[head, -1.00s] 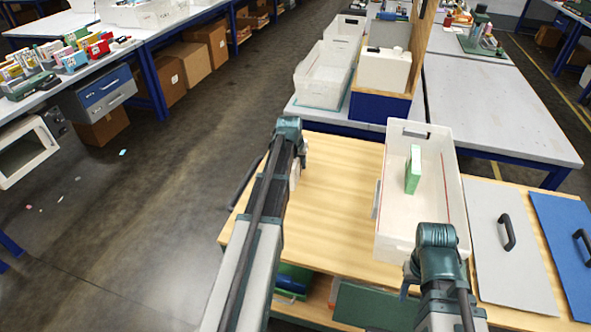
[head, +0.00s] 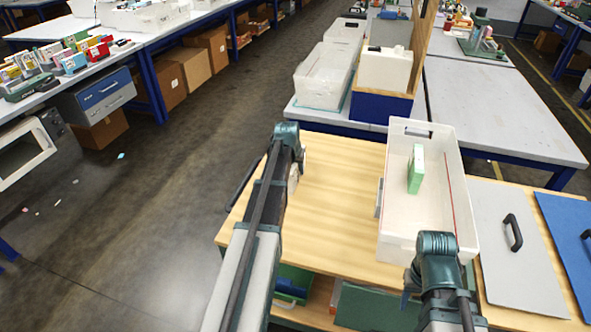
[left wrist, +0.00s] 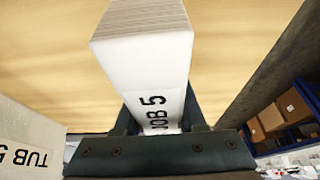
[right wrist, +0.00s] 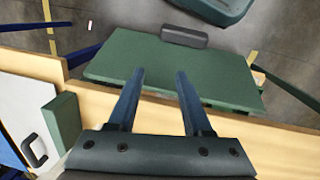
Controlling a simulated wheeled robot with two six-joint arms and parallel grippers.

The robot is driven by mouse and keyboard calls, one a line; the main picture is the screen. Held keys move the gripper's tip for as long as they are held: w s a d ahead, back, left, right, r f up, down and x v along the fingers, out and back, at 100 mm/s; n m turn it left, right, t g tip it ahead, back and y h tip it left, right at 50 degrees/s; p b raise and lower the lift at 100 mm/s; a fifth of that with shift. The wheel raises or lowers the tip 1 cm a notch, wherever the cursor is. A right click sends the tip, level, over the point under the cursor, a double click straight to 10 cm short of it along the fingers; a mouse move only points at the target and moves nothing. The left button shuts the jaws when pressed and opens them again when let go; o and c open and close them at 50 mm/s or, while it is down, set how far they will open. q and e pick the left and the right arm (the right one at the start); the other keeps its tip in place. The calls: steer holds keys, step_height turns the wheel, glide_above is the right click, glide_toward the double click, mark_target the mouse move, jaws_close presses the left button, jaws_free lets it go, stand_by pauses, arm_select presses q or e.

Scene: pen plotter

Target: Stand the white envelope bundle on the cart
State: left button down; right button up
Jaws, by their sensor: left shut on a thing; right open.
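The white envelope bundle (left wrist: 145,55), a block of stacked paper edges with a "JOB 5" label, shows in the left wrist view. My left gripper (left wrist: 160,118) is shut on it, one finger on each side. In the head view my left gripper (head: 294,172) is above the left part of the wooden cart top (head: 335,200), with most of the bundle hidden behind the arm. I cannot tell whether the bundle touches the wood. My right gripper (right wrist: 160,75) is open and empty, above the cart's front edge; the head view mostly hides it.
A white tub (head: 440,205) holding a green box (head: 416,168) stands right of the bundle; "TUB 5" shows on it in the left wrist view (left wrist: 25,150). Grey (head: 515,265) and blue (head: 560,225) handled panels lie farther right. The wood between left gripper and tub is clear.

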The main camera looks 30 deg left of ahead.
arm_select(q)
steer(key=shift+c, duration=2.4)
jaws_free()
steer(key=shift+r, duration=0.15)
steer(key=p+v, duration=1.1)
steer(key=v, duration=0.1)
steer(key=shift+s+p, duration=0.1)
steer(key=shift+p, duration=0.25)
